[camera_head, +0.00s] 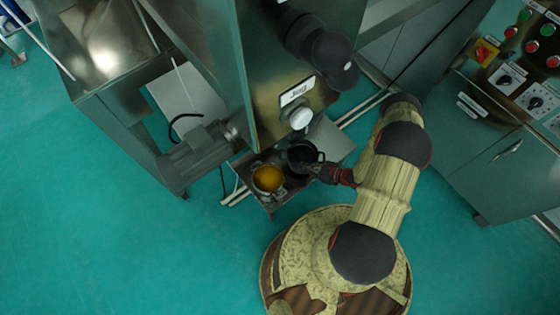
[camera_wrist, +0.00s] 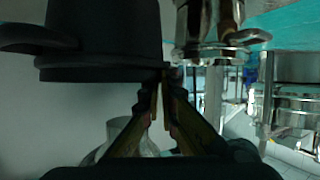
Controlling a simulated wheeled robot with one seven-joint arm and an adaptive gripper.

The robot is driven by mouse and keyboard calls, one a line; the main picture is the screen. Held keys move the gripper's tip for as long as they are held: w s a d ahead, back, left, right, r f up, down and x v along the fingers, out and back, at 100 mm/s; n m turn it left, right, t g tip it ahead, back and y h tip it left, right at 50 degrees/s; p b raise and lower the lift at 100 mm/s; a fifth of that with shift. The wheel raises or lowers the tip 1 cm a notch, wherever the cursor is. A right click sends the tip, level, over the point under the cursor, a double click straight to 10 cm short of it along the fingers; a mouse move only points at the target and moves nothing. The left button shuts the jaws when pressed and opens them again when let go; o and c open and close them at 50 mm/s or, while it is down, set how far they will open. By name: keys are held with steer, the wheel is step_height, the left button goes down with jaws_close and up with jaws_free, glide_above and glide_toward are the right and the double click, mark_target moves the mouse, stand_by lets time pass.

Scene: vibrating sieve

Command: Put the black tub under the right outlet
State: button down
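The black tub (camera_head: 303,153) stands on a small low stand below the machine, close under a white round outlet (camera_head: 299,117) with a label above it. In the wrist view, which looks upside down, the dark tub (camera_wrist: 105,35) fills the upper left, with a handle at its left side. My gripper (camera_head: 326,172) is at the tub's right side. In the wrist view its fingers (camera_wrist: 164,85) nearly meet at the tub's edge, seemingly closed on its near handle. The exact contact is dark and partly hidden.
A steel pot with orange contents (camera_head: 268,179) stands left of the tub, very close to it. The stand (camera_head: 330,140) has bare room at the right. A control cabinet (camera_head: 510,170) is at the right. Open teal floor (camera_head: 150,255) lies in front.

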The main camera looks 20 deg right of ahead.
mark_target(280, 157)
steer(key=w+a+b, duration=0.2)
steer(key=w+a, duration=0.5)
steer(key=shift+w+a, duration=0.1)
steer(key=shift+a, duration=0.05)
step_height(280, 157, down, 4)
steer(key=shift+w+a+r+b, duration=0.15)
steer(key=shift+r+b, duration=0.1)
steer(key=shift+b, duration=0.9)
steer(key=c, duration=2.3)
jaws_free()
steer(key=p+v, duration=0.4)
steer(key=v, duration=0.8)
